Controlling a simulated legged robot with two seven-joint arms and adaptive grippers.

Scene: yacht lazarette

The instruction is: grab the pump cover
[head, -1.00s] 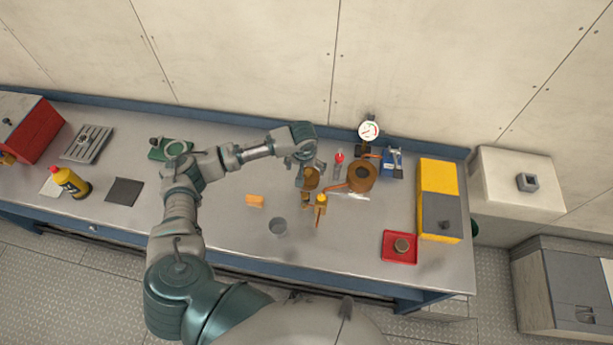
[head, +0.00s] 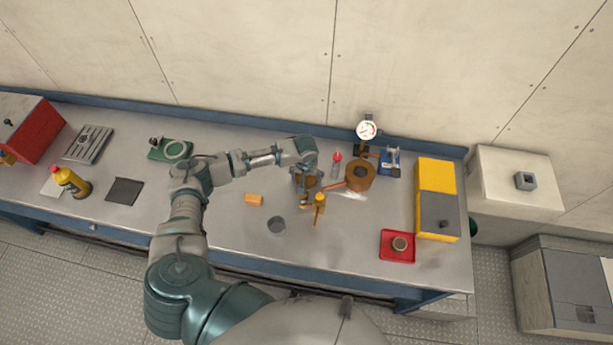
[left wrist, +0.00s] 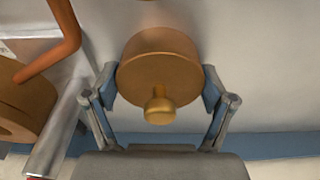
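The pump cover, a bronze-brown disc with a small round knob, shows in the left wrist view (left wrist: 160,72), its knob towards the camera. My left gripper (left wrist: 160,85) has its two blue-padded fingers spread, one on each side of the disc. The pads are very close to its rim; I cannot tell whether they touch it. In the head view my left gripper (head: 307,181) is low over the bench, and the cover (head: 313,183) is partly hidden under it. My right gripper is not in view.
A bronze pump body (head: 360,176) with a pipe stands just right of the gripper, near a pressure gauge (head: 367,130). A red tray (head: 385,245) lies at right.

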